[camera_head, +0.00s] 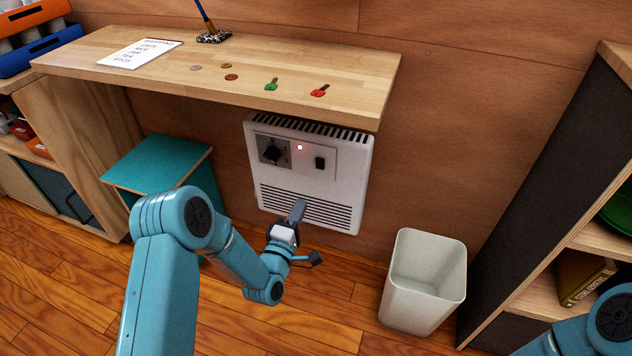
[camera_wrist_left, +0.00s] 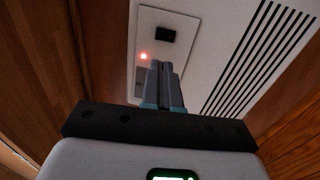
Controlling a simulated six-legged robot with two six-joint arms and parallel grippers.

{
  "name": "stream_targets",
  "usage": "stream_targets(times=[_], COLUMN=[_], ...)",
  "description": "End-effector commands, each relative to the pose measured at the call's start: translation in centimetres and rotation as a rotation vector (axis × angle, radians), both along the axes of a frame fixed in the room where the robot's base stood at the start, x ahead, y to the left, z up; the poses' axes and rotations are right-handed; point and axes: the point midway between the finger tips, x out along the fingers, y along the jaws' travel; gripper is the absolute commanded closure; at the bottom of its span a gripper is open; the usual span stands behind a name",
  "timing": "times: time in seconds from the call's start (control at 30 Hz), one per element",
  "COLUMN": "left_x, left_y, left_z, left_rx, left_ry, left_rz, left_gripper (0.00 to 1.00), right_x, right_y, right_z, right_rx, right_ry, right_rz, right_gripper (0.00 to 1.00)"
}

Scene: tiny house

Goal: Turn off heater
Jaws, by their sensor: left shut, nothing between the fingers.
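The white heater (camera_head: 354,190) is mounted on the wood wall below the shelf. Its panel has a black dial (camera_head: 271,151), a small red light (camera_head: 300,147) that is lit, and a black switch (camera_head: 320,162). In the left wrist view the switch (camera_wrist_left: 165,33) and the glowing red light (camera_wrist_left: 144,56) show beyond the fingertips; the dial is not visible there. My left gripper (camera_head: 298,206) is shut and empty, in front of the heater's lower grille and below the switch. My right gripper is out of view; only part of my right arm shows at the lower right.
A wooden shelf (camera_head: 290,62) juts out above the heater, with a notepad (camera_head: 140,53), coins and two keys on it. A teal stool (camera_head: 157,163) stands left of the heater. A pale bin (camera_head: 424,285) stands to the right, near a dark bookcase (camera_head: 545,190).

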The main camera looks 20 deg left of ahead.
Motion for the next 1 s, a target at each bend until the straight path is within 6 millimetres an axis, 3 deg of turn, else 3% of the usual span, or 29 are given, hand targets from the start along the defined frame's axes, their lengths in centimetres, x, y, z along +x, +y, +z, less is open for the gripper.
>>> stream_targets(times=[0.47, 0.57, 1.0], left_x=[0.7, 2.0, 11.1], left_y=[0.2, 0.1, -0.1], left_z=[-0.1, 0.0, 0.9], left_rx=[0.002, 0.002, 0.001], left_ry=[-0.002, -0.004, -0.004], left_rz=[0.002, 0.001, 0.002], left_gripper=[1.00, 1.00, 1.00], right_x=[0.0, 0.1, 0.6], right_y=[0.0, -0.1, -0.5], right_z=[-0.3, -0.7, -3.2], right_rx=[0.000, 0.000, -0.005], right_ry=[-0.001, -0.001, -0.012], right_rz=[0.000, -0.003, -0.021], right_gripper=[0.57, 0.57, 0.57])
